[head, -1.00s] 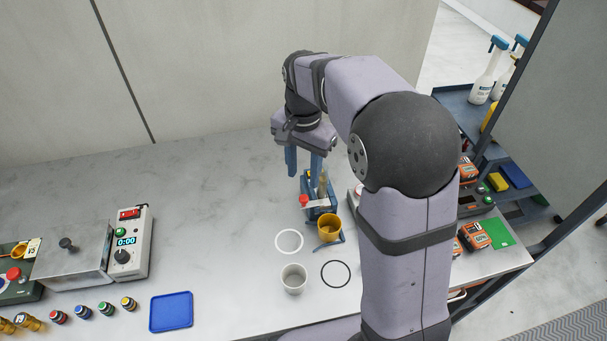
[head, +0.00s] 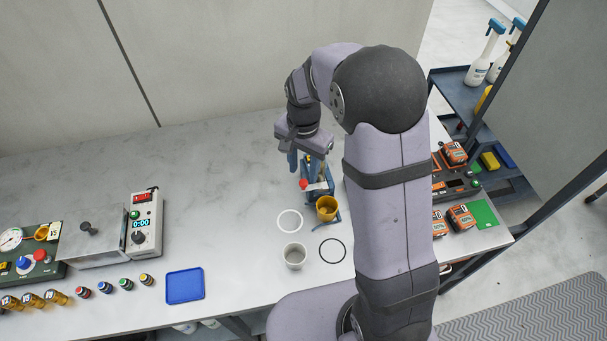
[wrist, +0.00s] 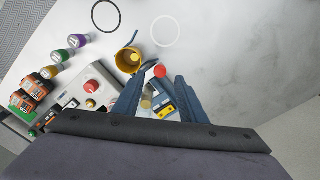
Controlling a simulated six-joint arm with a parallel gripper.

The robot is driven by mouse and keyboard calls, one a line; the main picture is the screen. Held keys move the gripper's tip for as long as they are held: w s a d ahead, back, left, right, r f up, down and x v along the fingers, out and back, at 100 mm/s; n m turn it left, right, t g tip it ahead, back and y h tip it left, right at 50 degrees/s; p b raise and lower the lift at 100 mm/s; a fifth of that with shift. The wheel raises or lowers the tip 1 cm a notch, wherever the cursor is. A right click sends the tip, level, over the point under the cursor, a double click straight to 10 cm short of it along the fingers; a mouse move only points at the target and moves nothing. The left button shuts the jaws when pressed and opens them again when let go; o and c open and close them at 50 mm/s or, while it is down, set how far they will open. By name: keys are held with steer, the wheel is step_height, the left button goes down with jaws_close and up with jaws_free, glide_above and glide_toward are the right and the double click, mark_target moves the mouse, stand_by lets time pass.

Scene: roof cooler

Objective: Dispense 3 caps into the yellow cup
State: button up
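The yellow cup (head: 327,208) stands upright at the front of a small blue dispenser (head: 312,172). It also shows in the wrist view (wrist: 128,60), where its inside is too small to read. The dispenser has a red knob (head: 304,184), seen too in the wrist view (wrist: 160,71). My gripper (wrist: 157,86) is open, its two blue fingers apart and empty, above and behind the dispenser. In the head view my gripper (head: 302,160) covers the dispenser's upper part. I cannot tell whether the fingers touch it.
A pale grey cup (head: 294,256) stands in front, near a white ring (head: 290,221) and a black ring (head: 332,251). A blue tray (head: 185,286) and small coloured-capped bottles lie left. A grey device with a red button (wrist: 92,87) is beside the dispenser. The back-left counter is clear.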

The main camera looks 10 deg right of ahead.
mark_target(304, 182)
steer(key=shift+f+p, duration=0.65)
steer(key=shift+f, duration=1.55)
steer(key=shift+c, duration=0.4)
jaws_close()
